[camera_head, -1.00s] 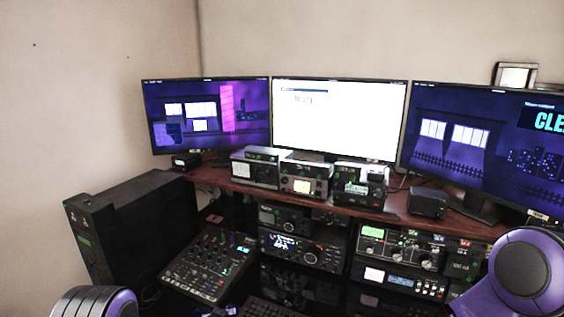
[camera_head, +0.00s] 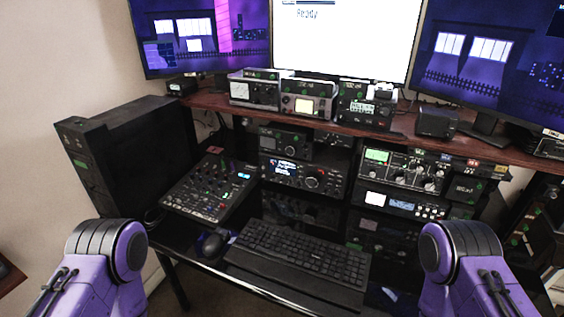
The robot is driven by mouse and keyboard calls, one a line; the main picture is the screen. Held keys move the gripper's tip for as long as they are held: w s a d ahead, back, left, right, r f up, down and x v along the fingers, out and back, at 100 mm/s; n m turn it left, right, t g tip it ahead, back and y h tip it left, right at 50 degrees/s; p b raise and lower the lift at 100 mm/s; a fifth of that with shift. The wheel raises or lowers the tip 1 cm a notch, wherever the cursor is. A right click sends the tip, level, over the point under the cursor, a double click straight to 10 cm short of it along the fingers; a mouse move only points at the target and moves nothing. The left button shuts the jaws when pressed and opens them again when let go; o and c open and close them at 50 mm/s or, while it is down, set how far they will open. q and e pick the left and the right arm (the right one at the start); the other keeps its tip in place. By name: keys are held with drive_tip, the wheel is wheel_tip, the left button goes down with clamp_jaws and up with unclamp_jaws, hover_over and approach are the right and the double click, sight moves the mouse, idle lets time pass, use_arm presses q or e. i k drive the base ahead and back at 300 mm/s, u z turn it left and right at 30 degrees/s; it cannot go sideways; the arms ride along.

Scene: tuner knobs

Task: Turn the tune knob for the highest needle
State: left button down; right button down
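Several radio units with dials and knobs stand on and under the wooden shelf. The middle shelf unit (camera_head: 308,100) has a lit cream dial. The left shelf unit (camera_head: 254,92) has a pale dial. Below the shelf at right, a unit (camera_head: 405,170) has a green lit display and several round knobs. A black radio (camera_head: 300,175) with a blue-white display and a large knob stands left of it. The labels and any needle are too small to read, so I cannot tell which knob is the tune knob. My purple arms show at the lower left and lower right; neither gripper is in view.
A keyboard (camera_head: 300,255) and mouse (camera_head: 211,242) lie on the lower desk. A mixer (camera_head: 209,186) and a black case (camera_head: 130,150) stand at left. Monitors line the back; the middle one (camera_head: 345,35) reads "Ready". A small black box (camera_head: 437,122) sits right on the shelf.

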sight(400, 177)
drive_tip(key=u, duration=0.15)
drive_tip(key=k, duration=0.45)
drive_tip(key=z, duration=1)
drive_tip(key=i, duration=0.6)
drive_tip(key=u, duration=0.1)
